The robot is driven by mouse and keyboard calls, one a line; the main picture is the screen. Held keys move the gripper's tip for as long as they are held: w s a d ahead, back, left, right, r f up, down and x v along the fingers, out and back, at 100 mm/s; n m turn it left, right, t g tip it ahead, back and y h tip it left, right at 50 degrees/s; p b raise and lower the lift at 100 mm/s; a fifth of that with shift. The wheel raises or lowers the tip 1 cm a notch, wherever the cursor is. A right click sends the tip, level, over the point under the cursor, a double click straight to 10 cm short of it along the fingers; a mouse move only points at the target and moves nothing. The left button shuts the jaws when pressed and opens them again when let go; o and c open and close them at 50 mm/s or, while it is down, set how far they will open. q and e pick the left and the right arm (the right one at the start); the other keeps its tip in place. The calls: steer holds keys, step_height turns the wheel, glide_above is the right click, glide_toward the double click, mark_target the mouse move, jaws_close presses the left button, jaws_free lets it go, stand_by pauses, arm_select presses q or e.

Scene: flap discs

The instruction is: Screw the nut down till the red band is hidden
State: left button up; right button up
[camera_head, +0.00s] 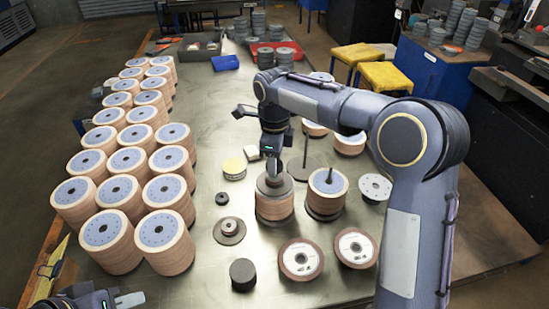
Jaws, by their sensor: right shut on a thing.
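A stack of tan flap discs (274,207) stands near the middle of the table, with a grey round plate (275,187) on top. My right gripper (273,172) points straight down over the centre of this plate and is shut on the nut, which is mostly hidden by the fingers. No red band can be made out there. My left gripper (128,300) is at the bottom left corner, partly cut off by the frame edge; its opening cannot be made out.
A second disc stack (325,200) with a dark spindle stands close to the right. A bare upright spindle (305,150) is behind. Rows of disc stacks (128,159) fill the left. A flanged part (229,230), a black cylinder (243,273) and loose discs (301,259) lie in front.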

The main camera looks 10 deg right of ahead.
steer(key=shift+f+b, duration=0.7)
steer(key=shift+f, duration=0.55)
stand_by(1.1)
steer(key=o, duration=1.1)
steer(key=shift+c, duration=0.2)
